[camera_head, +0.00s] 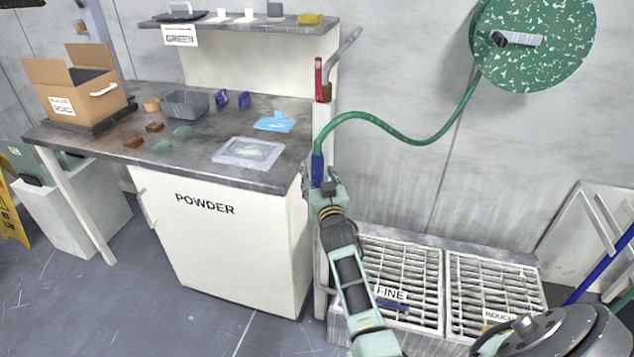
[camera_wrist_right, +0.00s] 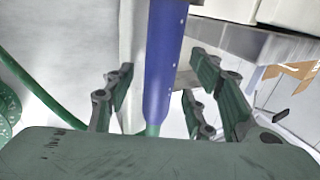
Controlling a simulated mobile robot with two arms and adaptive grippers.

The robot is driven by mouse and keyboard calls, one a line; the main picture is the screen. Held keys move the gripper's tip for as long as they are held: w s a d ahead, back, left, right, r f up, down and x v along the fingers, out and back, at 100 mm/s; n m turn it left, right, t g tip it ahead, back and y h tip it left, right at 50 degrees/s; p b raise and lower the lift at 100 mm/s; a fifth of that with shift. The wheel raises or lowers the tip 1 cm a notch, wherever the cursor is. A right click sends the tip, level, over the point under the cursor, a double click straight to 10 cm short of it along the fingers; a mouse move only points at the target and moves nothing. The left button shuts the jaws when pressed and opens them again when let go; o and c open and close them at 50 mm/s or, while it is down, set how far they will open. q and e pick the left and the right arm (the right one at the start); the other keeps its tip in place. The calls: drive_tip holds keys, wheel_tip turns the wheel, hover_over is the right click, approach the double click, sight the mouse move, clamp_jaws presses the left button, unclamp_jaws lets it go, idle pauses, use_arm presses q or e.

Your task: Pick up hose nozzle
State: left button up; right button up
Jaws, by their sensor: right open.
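The blue hose nozzle (camera_head: 317,167) hangs upright at the end of a green hose (camera_head: 398,136), by the right edge of the powder bench. My right gripper (camera_head: 322,186) is at the nozzle's lower part in the head view. In the right wrist view the blue nozzle (camera_wrist_right: 164,62) stands between the open fingers of my right gripper (camera_wrist_right: 160,90). Gaps show on both sides, so the fingers look apart from it. The nozzle's upper end is cut off in that view. My left gripper is not in view.
The powder bench (camera_head: 285,176) stands close on the left, holding a clear tray (camera_head: 248,152), a grey bin (camera_head: 185,104) and small blocks. Slatted grates (camera_head: 470,290) lie low on the right. A green speckled disc (camera_head: 560,50) is on the wall. A red-handled tool (camera_head: 319,80) is above the nozzle.

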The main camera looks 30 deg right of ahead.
drive_tip(key=shift+w+d, duration=0.1)
drive_tip(key=shift+w, duration=0.05)
drive_tip(key=shift+c, duration=0.9)
clamp_jaws()
drive_tip(key=shift+r, duration=0.1)
